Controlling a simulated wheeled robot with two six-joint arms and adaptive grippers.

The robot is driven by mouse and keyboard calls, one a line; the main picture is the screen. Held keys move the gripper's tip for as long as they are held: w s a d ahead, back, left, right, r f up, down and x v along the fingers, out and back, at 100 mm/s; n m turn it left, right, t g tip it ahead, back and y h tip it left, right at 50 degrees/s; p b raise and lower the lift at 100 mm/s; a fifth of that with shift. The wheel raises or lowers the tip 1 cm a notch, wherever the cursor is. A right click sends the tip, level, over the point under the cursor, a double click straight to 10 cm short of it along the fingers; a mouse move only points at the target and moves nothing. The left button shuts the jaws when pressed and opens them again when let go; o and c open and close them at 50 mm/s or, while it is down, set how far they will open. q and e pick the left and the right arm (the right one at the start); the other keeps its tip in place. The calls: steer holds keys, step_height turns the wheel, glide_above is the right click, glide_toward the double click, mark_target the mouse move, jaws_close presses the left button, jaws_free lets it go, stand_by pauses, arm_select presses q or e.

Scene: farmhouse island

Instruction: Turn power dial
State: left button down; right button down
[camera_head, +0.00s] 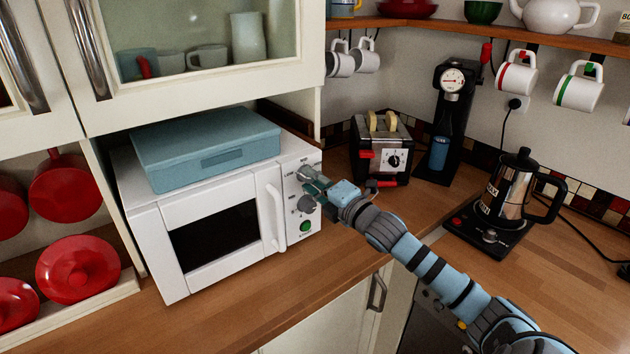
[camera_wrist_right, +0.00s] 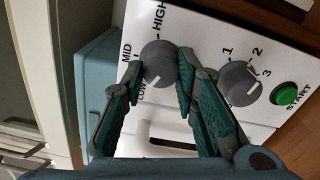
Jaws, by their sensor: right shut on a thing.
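The white microwave (camera_head: 155,235) stands on the wooden counter at the left. Its power dial (camera_wrist_right: 158,60) is a grey knob with LOW, MID and HIGH printed around it. The white mark on the knob points toward LOW in the wrist view. My right gripper (camera_head: 312,182) reaches the upper part of the control panel. In the wrist view, my right gripper (camera_wrist_right: 160,72) has one finger on each side of the power dial and is shut on it. My left gripper is not in view.
Below the power dial are a second grey dial (camera_head: 306,204) numbered 1 to 3 and a green START button (camera_head: 305,226). The door handle (camera_head: 275,218) stands out beside them. A blue box (camera_head: 205,150) lies on top. A toaster (camera_head: 383,150) stands behind my right arm.

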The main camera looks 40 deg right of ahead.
steer(key=shift+f, duration=0.25)
